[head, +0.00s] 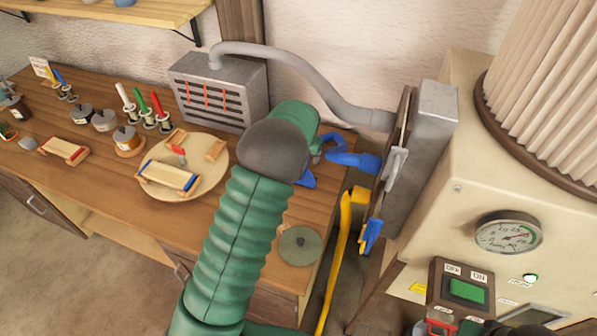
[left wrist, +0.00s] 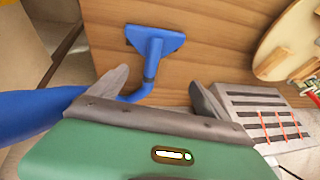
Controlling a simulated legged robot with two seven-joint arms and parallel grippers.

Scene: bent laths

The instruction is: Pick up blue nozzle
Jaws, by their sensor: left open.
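The blue nozzle (left wrist: 155,43) lies on the wooden bench top, with a flat wide head and a bent neck. In the head view its flat head (head: 308,180) shows just right of my left wrist; part of it is hidden behind my arm. My left gripper (left wrist: 160,90) is open and empty, its two grey fingers spread. In the left wrist view the nozzle's neck appears between the fingers, nearer the left one. I cannot tell whether they touch.
A thick blue tube (head: 355,161) sticks out beside the grey wall box (head: 425,150). A slotted grey box (head: 215,95) with a hose stands behind my arm. A round board (head: 205,190) with small frames lies left. A yellow bent strip (head: 342,240) stands past the bench's right edge.

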